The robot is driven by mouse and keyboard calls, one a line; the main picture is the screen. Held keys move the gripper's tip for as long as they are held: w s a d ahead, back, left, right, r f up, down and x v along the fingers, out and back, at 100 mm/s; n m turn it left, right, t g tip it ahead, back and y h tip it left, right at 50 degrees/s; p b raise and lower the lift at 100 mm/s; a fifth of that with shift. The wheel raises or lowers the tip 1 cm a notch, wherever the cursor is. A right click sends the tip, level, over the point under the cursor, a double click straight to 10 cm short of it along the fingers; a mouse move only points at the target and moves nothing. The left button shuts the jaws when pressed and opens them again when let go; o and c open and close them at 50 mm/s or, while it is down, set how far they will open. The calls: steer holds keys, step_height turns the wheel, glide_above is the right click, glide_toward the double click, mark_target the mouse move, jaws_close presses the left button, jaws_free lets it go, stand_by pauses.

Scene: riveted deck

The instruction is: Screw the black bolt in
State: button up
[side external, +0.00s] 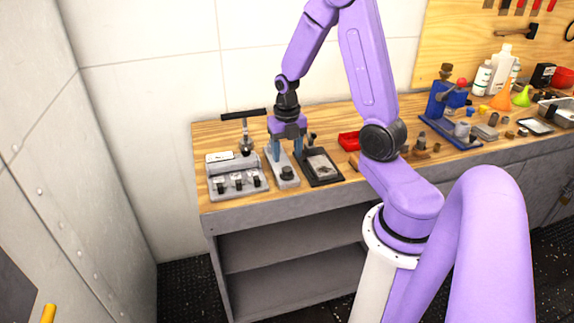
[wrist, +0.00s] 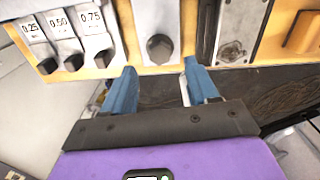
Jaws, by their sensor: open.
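The black bolt (wrist: 160,47) shows its dark hex head in the wrist view, at the front end of a pale grey block (wrist: 147,20). In the side view the bolt (side external: 287,172) is a small dark knob on the same grey block (side external: 290,183) on the bench. My gripper (side external: 285,156) points down over the block, behind the bolt. In the wrist view its two blue fingers (wrist: 160,68) are apart with nothing between them, and the bolt head lies just beyond the fingertips. How deep the bolt sits is hidden.
Left of the block is a grey fixture (side external: 236,183) with several black knobs and number labels, with a black T-handle (side external: 243,115) behind. A red bin (side external: 349,141) and a blue vise (side external: 440,105) are further right.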

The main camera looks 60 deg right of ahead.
mark_target(287, 169)
steer(key=shift+f, duration=2.55)
steer(key=shift+c, duration=0.3)
steer(key=c, duration=1)
